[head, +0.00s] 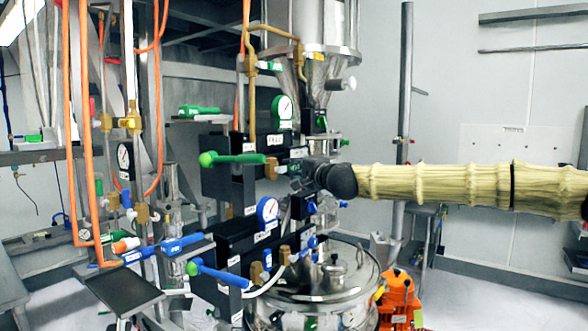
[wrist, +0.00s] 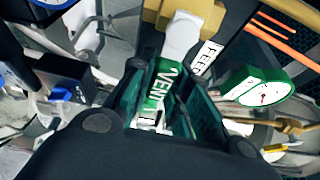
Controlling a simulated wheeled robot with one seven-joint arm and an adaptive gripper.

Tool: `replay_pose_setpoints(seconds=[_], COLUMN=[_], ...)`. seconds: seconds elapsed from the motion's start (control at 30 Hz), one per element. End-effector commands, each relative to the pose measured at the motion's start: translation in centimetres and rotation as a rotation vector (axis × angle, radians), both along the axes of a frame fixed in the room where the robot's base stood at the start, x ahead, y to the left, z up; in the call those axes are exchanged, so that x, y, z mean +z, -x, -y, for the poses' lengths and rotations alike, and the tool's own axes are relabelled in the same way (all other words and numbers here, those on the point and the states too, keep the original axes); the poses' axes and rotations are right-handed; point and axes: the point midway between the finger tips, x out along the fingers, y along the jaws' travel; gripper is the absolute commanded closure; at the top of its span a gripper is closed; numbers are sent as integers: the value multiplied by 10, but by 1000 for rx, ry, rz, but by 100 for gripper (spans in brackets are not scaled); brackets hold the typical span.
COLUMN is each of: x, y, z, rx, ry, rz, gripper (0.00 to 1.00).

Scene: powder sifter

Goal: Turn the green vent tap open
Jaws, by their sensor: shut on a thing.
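The green vent tap, its handle lettered VENT, shows in the wrist view (wrist: 165,88), with a pale stem running up to a brass block (wrist: 190,14). My gripper (wrist: 160,98) is shut on this handle, with a dark finger on each side of it. In the head view my gripper (head: 308,174) reaches in from the right at the middle of the valve panel. It covers most of the tap there, and only a little green shows beside the brass fitting (head: 272,168). How far the tap is turned is hard to tell.
A green ball-ended lever (head: 230,159) sticks out to the left, close to my gripper. A green-rimmed gauge (head: 283,108) is above and a blue-rimmed gauge (head: 267,210) below. A blue lever (head: 218,274) sits lower left. A steel vessel (head: 325,290) stands beneath.

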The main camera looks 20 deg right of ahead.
Motion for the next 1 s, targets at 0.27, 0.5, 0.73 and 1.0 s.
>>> replay_pose_setpoints(seconds=[0.27,0.5,0.73,1.0], x=[-3,2,7,13], y=[0,0,1,2], z=[0,-1,-2,-3], rx=[1,0,1,0], ry=[45,125,200,282], rz=[35,98,155,219], gripper=[100,100,100,100])
